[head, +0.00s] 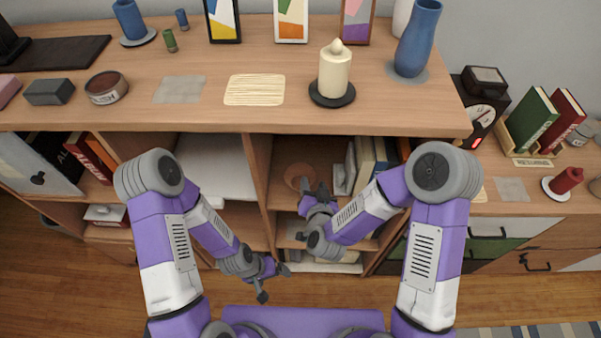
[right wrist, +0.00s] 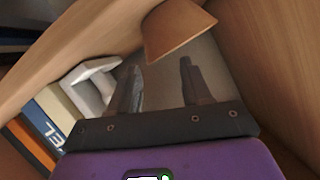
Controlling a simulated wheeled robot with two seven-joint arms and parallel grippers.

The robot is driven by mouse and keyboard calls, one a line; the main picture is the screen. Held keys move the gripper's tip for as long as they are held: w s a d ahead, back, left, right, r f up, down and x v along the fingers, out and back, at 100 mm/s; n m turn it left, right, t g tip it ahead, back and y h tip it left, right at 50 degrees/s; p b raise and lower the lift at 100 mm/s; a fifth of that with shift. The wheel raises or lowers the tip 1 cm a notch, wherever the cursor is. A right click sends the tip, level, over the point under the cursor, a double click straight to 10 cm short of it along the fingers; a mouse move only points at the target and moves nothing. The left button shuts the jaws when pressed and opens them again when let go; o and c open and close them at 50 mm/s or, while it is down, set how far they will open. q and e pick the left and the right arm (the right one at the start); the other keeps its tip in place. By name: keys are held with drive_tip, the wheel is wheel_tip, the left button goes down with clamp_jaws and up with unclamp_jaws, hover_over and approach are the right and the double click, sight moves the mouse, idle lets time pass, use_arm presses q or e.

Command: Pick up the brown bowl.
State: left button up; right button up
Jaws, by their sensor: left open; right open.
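The brown bowl (head: 297,174) sits inside an open shelf compartment below the countertop, partly hidden behind my right gripper. In the right wrist view the bowl (right wrist: 178,27) is just beyond the fingertips, towards the upper right. My right gripper (head: 316,190) reaches into the compartment with its fingers apart. The right wrist view shows nothing between its fingers (right wrist: 158,70). I cannot tell whether a fingertip touches the bowl. My left gripper (head: 273,282) is open and empty, low in front of the shelf unit.
Books (head: 367,160) and a light grey bookend (head: 345,170) stand right of the bowl; the bookend also shows in the right wrist view (right wrist: 92,82). The countertop (head: 200,55) overhangs the compartment. A candle (head: 335,70) stands on it. Wooden shelf walls close in on both sides.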

sight(312, 173)
drive_tip(key=x, duration=0.3)
drive_tip(key=b+x, duration=0.1)
drive_tip(key=shift+d+f, duration=0.25)
drive_tip(key=shift+f, duration=0.15)
drive_tip(key=shift+w+a+f, duration=0.15)
drive_tip(key=shift+w, duration=0.55)
drive_tip(key=shift+c, duration=0.4)
clamp_jaws()
